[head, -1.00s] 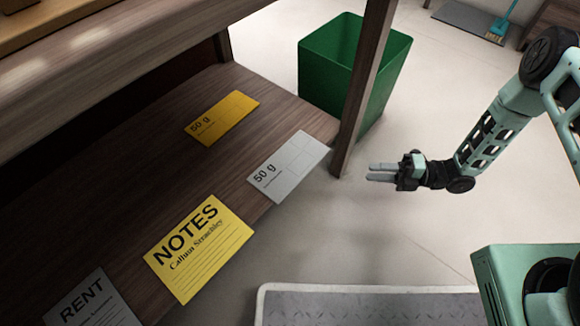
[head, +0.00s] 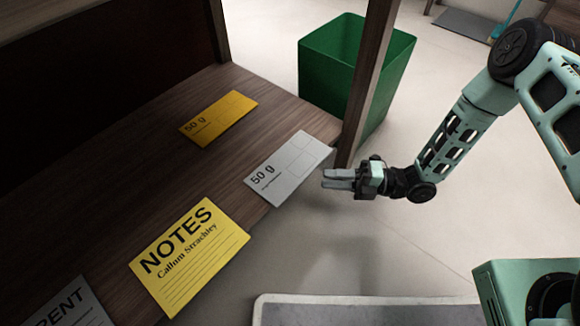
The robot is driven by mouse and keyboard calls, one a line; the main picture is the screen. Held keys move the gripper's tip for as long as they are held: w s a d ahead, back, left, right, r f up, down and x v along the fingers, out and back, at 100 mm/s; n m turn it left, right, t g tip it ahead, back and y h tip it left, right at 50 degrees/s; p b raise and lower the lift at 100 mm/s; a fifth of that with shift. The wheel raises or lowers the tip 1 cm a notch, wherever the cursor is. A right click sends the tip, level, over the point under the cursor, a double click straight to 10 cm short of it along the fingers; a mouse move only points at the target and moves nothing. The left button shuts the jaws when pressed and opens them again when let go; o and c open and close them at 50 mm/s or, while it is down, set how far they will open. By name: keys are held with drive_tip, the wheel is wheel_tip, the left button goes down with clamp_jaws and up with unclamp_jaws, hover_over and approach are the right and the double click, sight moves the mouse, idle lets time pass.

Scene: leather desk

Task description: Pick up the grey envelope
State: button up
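The grey envelope (head: 284,178), marked "50 g" with a few boxes on its right half, lies flat on the dark wooden shelf (head: 215,165). Its near right edge is at or slightly over the shelf's front edge. My gripper (head: 329,179) is just right of the envelope, out in front of the shelf, with its fingers pointing left toward it. The two fingers show as separate with a narrow gap between them and hold nothing. The fingertips look apart from the envelope.
A yellow-orange "50 g" envelope (head: 218,118) lies behind it. A yellow NOTES sheet (head: 190,257) and a grey RENT paper (head: 72,308) lie toward the front left. A wooden post (head: 368,85) stands close behind my gripper, with a green bin (head: 325,62) beyond.

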sight(307, 177)
drive_tip(key=a+b, duration=0.1)
drive_tip(key=a, duration=0.1)
drive_tip(key=a+b, duration=0.2)
drive_tip(key=a, duration=0.1)
drive_tip(key=shift+r, duration=0.2)
drive_tip(key=shift+d, duration=0.1)
clamp_jaws()
